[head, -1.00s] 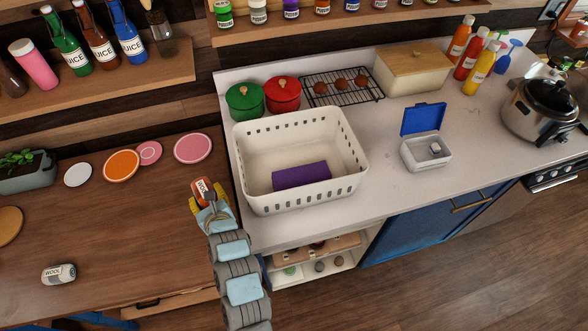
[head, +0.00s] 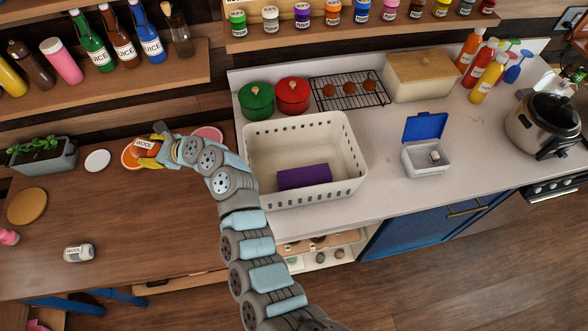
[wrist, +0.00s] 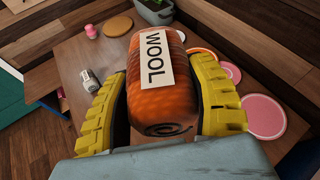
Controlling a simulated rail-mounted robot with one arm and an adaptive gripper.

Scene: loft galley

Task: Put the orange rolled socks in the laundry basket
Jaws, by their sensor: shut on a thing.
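The orange rolled socks (wrist: 165,98), with a white WOOL label, are held between the yellow fingers of my gripper (wrist: 165,108). In the head view the orange rolled socks (head: 146,147) and my gripper (head: 152,150) are above the back part of the wooden table, over the plates. The white laundry basket (head: 252,170) stands on the light counter to the right of my gripper. A purple rolled item (head: 304,177) lies in it. Its near wall is partly see-through by slots.
A grey-white WOOL roll (head: 79,253) lies on the wooden table (head: 130,220). Green (head: 256,98) and red pots (head: 292,95) stand behind the basket. A blue-lidded box (head: 426,158) stands to its right. A shelf with bottles (head: 150,75) hangs behind the table.

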